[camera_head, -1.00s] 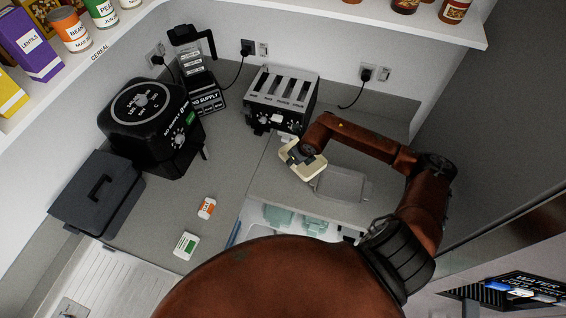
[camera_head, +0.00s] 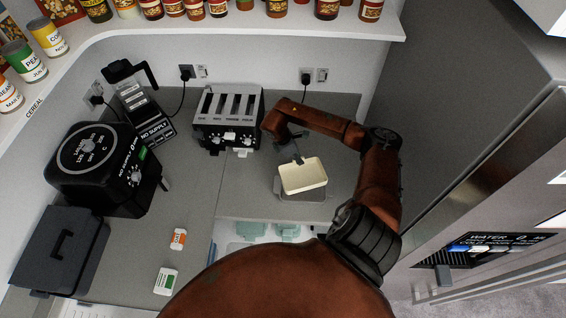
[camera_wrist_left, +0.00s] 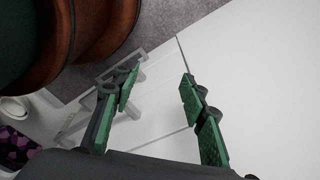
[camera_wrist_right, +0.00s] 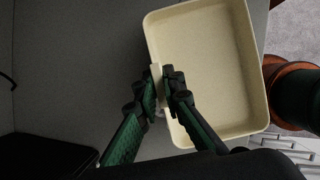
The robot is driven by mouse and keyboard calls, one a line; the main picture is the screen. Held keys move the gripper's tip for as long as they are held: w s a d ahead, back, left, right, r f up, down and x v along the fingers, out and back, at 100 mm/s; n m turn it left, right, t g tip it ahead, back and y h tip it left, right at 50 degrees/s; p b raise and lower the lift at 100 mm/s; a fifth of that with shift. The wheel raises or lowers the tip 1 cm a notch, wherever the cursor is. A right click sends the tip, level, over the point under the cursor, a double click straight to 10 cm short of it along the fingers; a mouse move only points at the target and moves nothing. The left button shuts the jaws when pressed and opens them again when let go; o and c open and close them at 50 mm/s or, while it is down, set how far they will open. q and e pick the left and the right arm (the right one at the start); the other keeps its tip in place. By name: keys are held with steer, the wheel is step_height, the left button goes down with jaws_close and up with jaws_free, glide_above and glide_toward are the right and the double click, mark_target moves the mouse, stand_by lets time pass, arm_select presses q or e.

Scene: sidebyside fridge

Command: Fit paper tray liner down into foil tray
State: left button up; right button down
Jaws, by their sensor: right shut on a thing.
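The cream paper tray liner (camera_head: 303,177) is over the grey foil tray (camera_head: 301,196) on the counter. The liner covers most of the foil tray, whose near rim shows below it. I cannot tell how far apart they are in height. My right gripper (camera_head: 298,157) is shut on the liner's far wall. In the right wrist view the right gripper (camera_wrist_right: 165,75) pinches the side wall of the liner (camera_wrist_right: 210,65), which is empty. My left gripper (camera_wrist_left: 155,95) shows only in its own wrist view, open with nothing between its fingers.
A toaster (camera_head: 228,118) stands left of my right arm. A black cooker (camera_head: 103,168) and a dark lidded box (camera_head: 60,250) are farther left. A shelf edge (camera_head: 250,33) runs above.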

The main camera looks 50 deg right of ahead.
mark_target(304, 170)
steer(key=d+m, duration=0.1)
steer(key=s+d+m+g, duration=0.1)
steer(key=m, duration=0.1)
steer(key=shift+s+r+y, duration=0.25)
steer(key=shift+r+y, duration=0.15)
steer(key=shift+s+d+m, duration=0.15)
steer(key=shift+s+m, duration=0.1)
steer(key=shift+m, duration=0.25)
steer(key=shift+f+b, duration=3.25)
steer(key=shift+f, duration=1.65)
steer(key=c, duration=2)
jaws_free()
steer(key=v, duration=1.2)
steer(key=shift+w+d, duration=0.15)
steer(key=shift+d, duration=0.05)
